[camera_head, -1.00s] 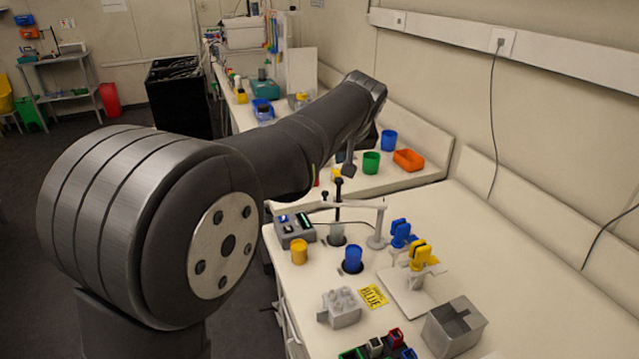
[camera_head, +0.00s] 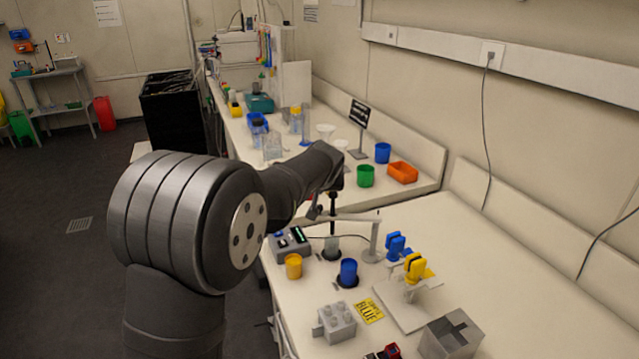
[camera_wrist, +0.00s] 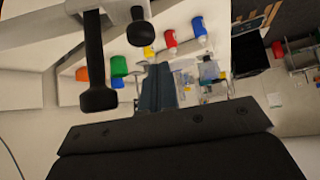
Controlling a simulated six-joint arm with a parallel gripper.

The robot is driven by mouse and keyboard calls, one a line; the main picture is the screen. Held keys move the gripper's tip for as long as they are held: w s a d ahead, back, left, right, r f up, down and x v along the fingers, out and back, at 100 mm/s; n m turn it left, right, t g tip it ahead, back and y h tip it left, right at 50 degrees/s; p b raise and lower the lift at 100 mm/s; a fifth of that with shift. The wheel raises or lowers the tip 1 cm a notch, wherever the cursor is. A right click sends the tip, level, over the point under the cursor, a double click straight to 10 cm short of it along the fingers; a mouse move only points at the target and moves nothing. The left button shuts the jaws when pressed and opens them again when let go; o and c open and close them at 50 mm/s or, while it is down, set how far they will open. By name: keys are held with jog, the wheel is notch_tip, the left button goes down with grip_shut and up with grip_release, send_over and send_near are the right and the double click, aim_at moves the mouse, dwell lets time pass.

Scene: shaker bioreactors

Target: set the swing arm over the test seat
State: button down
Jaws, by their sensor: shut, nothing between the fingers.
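The pale swing arm (camera_head: 355,216) reaches left from its upright post (camera_head: 374,240) on the near bench. A black rod (camera_head: 333,226) hangs from it above a clear beaker (camera_head: 332,242) in a dark round seat. A blue cup (camera_head: 348,272) stands in a second dark seat, nearer; I cannot tell which is the test seat. My gripper (camera_head: 314,213) is shut and empty, close to the swing arm's left end; contact is unclear. In the wrist view, my closed fingers (camera_wrist: 158,72) show beside the black rod (camera_wrist: 95,55) and a shorter black knob (camera_wrist: 138,30).
A grey display box (camera_head: 290,243) and a yellow cup (camera_head: 293,266) stand left of the seats. Blue (camera_head: 396,245) and yellow (camera_head: 414,268) clamps stand right. A grey studded block (camera_head: 336,322), yellow card (camera_head: 369,310) and grey box (camera_head: 450,337) are nearer. The right bench is clear.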

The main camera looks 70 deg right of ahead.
aim_at(320, 217)
jog(key=shift+s+a+f, duration=0.1)
jog(key=shift+s+a, duration=0.35)
jog(key=shift+a, duration=0.45)
jog(key=shift+s+a+f, duration=0.1)
jog(key=shift+s+a, duration=0.35)
jog(key=shift+a, duration=0.4)
jog(key=shift+a, duration=0.15)
jog(key=shift+s+a+n+t, duration=0.35)
jog(key=shift+a+n, duration=0.25)
jog(key=shift+a, duration=0.1)
jog(key=s+a+n+t+y, duration=0.3)
jog(key=s+a+n+y, duration=0.2)
jog(key=s+a+n, duration=0.3)
jog(key=shift+s+a+t, duration=0.1)
jog(key=shift+s+t, duration=0.05)
jog(key=shift+t, duration=0.1)
